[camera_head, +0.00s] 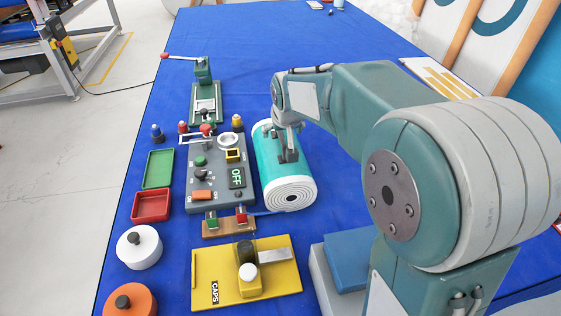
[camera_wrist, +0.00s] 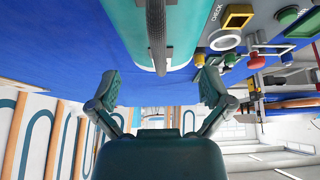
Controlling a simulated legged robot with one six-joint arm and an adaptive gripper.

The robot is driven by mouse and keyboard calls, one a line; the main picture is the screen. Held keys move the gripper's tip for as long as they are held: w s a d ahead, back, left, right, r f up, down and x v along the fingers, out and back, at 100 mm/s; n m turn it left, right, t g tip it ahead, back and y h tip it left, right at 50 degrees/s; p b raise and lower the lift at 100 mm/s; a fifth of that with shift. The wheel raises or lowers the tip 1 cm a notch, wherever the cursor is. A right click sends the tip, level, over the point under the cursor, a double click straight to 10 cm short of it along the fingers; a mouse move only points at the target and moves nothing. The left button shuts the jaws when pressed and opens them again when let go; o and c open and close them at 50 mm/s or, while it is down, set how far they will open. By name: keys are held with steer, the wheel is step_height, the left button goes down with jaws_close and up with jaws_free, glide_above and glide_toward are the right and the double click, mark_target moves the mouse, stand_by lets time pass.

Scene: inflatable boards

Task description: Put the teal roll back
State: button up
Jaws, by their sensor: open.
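The teal roll (camera_head: 270,165) lies on the blue table cover, just right of the grey control panel. Its near end shows a white rim and a dark spiral core. My gripper (camera_head: 285,150) is over the top of the roll and hides part of it. In the wrist view my gripper (camera_wrist: 158,88) has its two fingers spread wide with nothing between the tips. The roll (camera_wrist: 192,30) fills the top middle of that view, beyond the fingertips. I cannot tell whether a finger touches it.
The grey control panel (camera_head: 208,188) with knobs and an OFF display stands close left of the roll. A yellow CAPS plate (camera_head: 214,279) lies in front, and green (camera_head: 158,168) and red (camera_head: 151,205) trays lie at the left. The blue table (camera_head: 260,40) is mostly clear at the back.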

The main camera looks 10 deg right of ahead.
mark_target(281, 135)
steer(key=x, duration=0.5)
steer(key=shift+w+f, duration=0.1)
steer(key=shift+f, duration=0.05)
jaws_close()
